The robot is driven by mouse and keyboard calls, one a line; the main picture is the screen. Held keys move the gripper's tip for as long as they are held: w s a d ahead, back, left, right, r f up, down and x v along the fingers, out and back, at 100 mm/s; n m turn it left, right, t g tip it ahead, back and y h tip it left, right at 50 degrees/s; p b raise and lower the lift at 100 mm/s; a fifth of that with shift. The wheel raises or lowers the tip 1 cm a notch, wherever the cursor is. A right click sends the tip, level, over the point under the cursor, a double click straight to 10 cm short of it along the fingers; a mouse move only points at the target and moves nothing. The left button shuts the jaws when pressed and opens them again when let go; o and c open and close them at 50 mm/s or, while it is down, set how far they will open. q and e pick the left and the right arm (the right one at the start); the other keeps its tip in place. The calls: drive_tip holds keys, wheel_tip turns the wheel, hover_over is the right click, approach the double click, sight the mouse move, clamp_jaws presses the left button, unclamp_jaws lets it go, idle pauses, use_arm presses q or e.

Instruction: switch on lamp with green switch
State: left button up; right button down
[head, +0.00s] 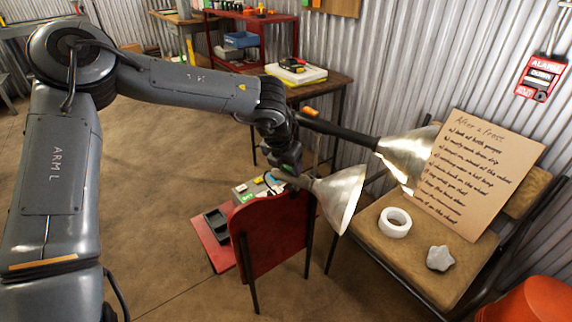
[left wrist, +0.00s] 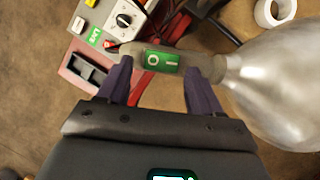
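The lamp with the green switch has a silver cone shade (head: 341,198) and a grey handle, in front of a red chair back. In the left wrist view its green switch (left wrist: 163,61), marked with a circle and a bar, faces the camera. The shade (left wrist: 278,88) is at the right there. My left gripper (head: 286,164) is at the handle in the head view. In the left wrist view its dark fingers (left wrist: 158,76) are apart, one toward each end of the switch, with nothing gripped. I cannot tell whether they touch the handle. My right gripper is not in view.
A second lamp (head: 405,155) with a dark handle and an orange piece (head: 310,112) is behind. A written board (head: 480,170), tape roll (head: 395,222) and stone (head: 440,258) are right.

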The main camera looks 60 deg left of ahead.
use_arm(q)
drive_tip(key=shift+r, duration=0.15)
drive_tip(key=p+v, duration=0.4)
drive_tip(key=v, duration=0.6)
drive_tip(key=shift+r, duration=0.25)
drive_tip(key=shift+s, duration=0.1)
